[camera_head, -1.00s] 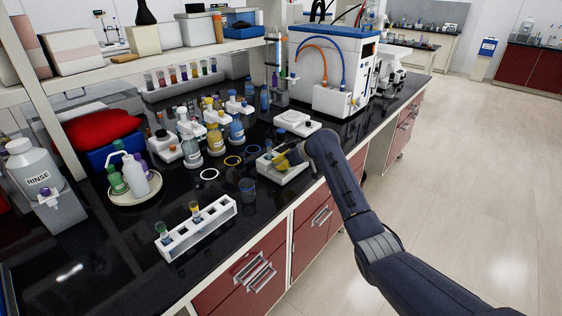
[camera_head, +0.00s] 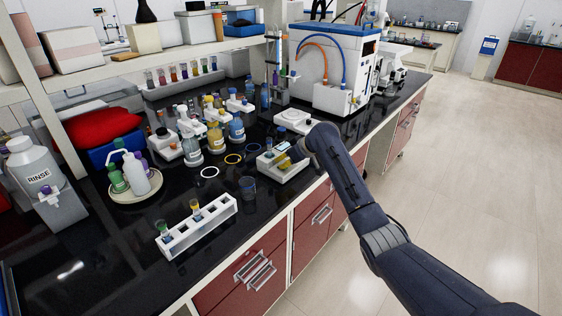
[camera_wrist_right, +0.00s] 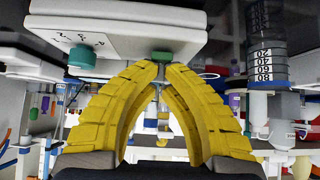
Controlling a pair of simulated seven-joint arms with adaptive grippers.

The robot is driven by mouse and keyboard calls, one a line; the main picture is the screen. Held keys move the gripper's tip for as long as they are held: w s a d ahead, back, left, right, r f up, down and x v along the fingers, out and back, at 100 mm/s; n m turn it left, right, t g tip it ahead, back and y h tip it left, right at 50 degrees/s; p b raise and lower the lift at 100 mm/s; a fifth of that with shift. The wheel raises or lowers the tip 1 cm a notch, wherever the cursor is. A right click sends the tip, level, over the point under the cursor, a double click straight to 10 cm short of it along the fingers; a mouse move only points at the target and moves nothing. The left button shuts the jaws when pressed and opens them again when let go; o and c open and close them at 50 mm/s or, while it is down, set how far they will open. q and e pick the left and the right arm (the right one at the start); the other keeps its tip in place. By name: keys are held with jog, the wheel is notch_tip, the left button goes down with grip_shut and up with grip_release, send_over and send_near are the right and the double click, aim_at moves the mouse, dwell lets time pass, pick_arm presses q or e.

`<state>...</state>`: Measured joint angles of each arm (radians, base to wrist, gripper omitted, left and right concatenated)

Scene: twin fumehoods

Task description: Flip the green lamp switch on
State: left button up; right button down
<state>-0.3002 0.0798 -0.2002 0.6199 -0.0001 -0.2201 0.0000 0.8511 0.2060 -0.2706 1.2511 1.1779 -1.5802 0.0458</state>
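My right gripper (camera_head: 284,161) is over a low white bench instrument (camera_head: 273,175) near the front edge of the black counter. In the right wrist view its yellow fingers (camera_wrist_right: 160,70) curve in until their tips almost meet, with nothing seen held between them. A small green switch (camera_wrist_right: 160,57) shows just past the fingertips, at the edge of a white housing (camera_wrist_right: 120,40); I cannot tell whether the tips touch it. The wrist picture looks upside down. My left gripper is not in view.
A teal knob (camera_wrist_right: 82,57) sits on the same housing. On the counter stand a white tube rack (camera_head: 197,229), a small beaker (camera_head: 248,187), coloured rings and several bottles. A white scale-like device (camera_head: 297,121) stands behind the gripper. Open floor lies to the right.

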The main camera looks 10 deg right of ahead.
dwell(0.3)
jog(key=shift+r, duration=0.45)
notch_tip(320, 180, up, 4)
jog(key=shift+w+f, duration=0.1)
jog(key=r+v, duration=0.1)
jog(key=v, duration=0.8)
jog(key=shift+w+a, duration=0.45)
